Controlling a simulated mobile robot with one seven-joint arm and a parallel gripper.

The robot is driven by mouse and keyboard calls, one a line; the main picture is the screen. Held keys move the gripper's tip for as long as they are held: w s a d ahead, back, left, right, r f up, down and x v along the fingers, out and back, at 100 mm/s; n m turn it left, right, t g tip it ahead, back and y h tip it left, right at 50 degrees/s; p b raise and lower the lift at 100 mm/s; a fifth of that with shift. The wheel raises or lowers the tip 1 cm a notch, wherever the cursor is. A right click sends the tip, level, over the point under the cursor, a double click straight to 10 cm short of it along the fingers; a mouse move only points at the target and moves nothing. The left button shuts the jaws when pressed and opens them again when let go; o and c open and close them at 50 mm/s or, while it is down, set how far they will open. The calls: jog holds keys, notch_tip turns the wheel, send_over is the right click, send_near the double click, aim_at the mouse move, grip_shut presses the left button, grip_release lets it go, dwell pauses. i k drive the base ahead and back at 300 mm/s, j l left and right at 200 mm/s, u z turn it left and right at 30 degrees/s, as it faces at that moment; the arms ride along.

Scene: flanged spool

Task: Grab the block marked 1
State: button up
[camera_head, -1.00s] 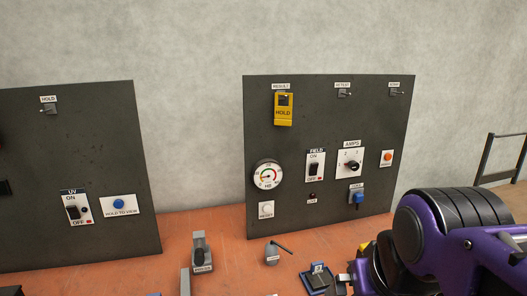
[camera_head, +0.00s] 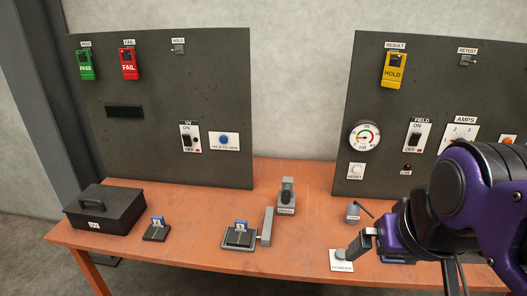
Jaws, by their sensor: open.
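My gripper (camera_head: 362,243), on the purple arm at the right, is open. It is well to the right of both blocks, near a white labelled pad (camera_head: 341,267). The arm hides part of the table's right side, where a bluish item is partly covered.
A black box (camera_head: 105,208) stands at the table's left end. A grey post (camera_head: 267,226) is beside the middle block, with a grey device (camera_head: 287,195) behind. Two dark control panels (camera_head: 215,80) stand along the back. The front left table is mostly clear.

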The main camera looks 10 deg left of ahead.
aim_at(239, 236)
jog(key=u, duration=0.85)
jog(key=i, duration=0.25)
